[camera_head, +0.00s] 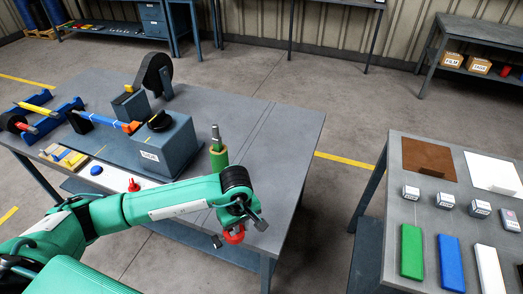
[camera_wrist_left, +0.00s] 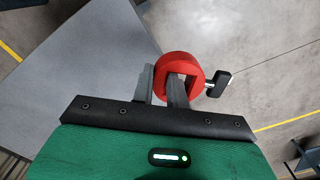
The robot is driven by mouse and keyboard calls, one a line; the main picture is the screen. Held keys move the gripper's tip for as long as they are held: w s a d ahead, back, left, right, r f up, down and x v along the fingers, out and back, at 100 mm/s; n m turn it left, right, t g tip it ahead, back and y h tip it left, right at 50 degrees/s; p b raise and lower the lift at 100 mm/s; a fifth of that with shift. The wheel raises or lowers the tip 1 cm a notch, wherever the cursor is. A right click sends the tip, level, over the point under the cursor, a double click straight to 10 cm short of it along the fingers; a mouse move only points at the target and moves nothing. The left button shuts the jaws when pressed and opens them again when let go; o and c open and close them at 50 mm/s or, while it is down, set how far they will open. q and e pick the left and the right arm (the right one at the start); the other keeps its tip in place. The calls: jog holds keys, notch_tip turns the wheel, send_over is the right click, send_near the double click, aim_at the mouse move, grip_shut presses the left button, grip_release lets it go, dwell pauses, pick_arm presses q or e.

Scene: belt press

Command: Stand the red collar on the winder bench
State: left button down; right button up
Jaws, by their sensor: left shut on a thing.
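The red collar (camera_head: 235,235) is a thick ring with a dark lever (camera_wrist_left: 220,83) on its side, clear in the left wrist view (camera_wrist_left: 198,65). My left gripper (camera_wrist_left: 163,85) is shut on the collar's wall, with one finger in its hole and the other outside. In the head view the left gripper (camera_head: 236,226) holds it at the near right part of the grey bench (camera_head: 275,140). I take this bench to be the winder bench. I cannot tell whether the collar touches its top. My right gripper is not in view.
A green roll with a metal shaft (camera_head: 217,155) stands upright just behind my left wrist. A grey block (camera_head: 170,150) with a black knob is left of it. The bench's right part is bare. A second table (camera_head: 405,250) with blocks and pads stands at the right.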

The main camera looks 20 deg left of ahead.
pick_arm(q)
jog(key=w+d+r+m+p, duration=0.1)
jog(key=w+r+m, duration=0.45)
jog(key=m, duration=1.15)
jog(key=w+d+r+m+p, duration=0.1)
jog(key=w+r+m, duration=0.45)
jog(key=m, duration=1.15)
jog(key=shift+n, duration=0.5)
notch_tip(320, 180, down, 15)
jog(key=shift+s, duration=0.1)
notch_tip(320, 180, down, 4)
jog(key=shift+r+p, duration=0.1)
jog(key=shift+p, duration=0.55)
jog(key=shift+f, duration=0.25)
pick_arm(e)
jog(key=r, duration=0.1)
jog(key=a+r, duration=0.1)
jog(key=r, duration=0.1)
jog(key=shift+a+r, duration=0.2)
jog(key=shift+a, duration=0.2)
